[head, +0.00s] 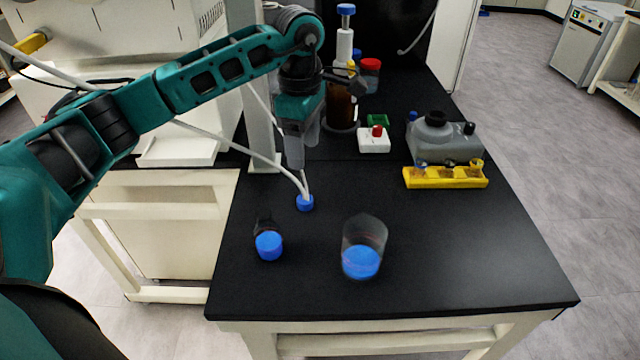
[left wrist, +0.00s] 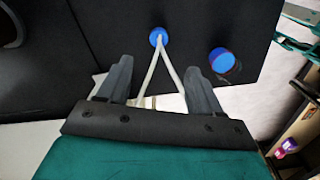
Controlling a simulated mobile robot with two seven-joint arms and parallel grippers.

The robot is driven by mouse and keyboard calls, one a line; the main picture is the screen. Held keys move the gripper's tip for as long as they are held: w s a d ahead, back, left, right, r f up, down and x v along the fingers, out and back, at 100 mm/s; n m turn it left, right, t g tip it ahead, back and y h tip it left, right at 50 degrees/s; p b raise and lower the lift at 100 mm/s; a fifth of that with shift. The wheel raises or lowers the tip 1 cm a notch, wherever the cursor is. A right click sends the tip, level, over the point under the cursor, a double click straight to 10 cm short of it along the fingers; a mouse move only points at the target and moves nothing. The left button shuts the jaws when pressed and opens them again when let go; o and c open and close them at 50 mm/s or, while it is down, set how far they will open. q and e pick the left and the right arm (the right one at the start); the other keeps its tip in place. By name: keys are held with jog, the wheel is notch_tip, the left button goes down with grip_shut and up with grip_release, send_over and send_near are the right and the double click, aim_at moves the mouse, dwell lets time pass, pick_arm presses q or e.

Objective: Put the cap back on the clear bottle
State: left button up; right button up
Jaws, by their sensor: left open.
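A blue cap (head: 305,202) with two white tubes running from it lies on the black bench. In the left wrist view the cap (left wrist: 158,36) shows ahead of the fingertips, midway between them. A small clear bottle (head: 268,243), its lower part blue, stands nearer the bench's front left. It also shows in the left wrist view (left wrist: 223,62), to the right of the cap. My left gripper (head: 302,158) points down above and behind the cap, apart from it. In the left wrist view its fingers (left wrist: 158,68) are spread and empty. My right gripper is in neither view.
A clear beaker (head: 364,245) with blue liquid stands right of the bottle. A yellow rack (head: 445,180) and grey device (head: 440,142) are at the right. A brown bottle (head: 341,108) stands behind. The front right bench is clear.

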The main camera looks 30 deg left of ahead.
pick_arm(q)
send_over(305, 199)
jog(key=shift+f, duration=3.8)
jog(key=shift+f, duration=2.6)
jog(key=shift+c, duration=0.3)
jog(key=c, duration=1)
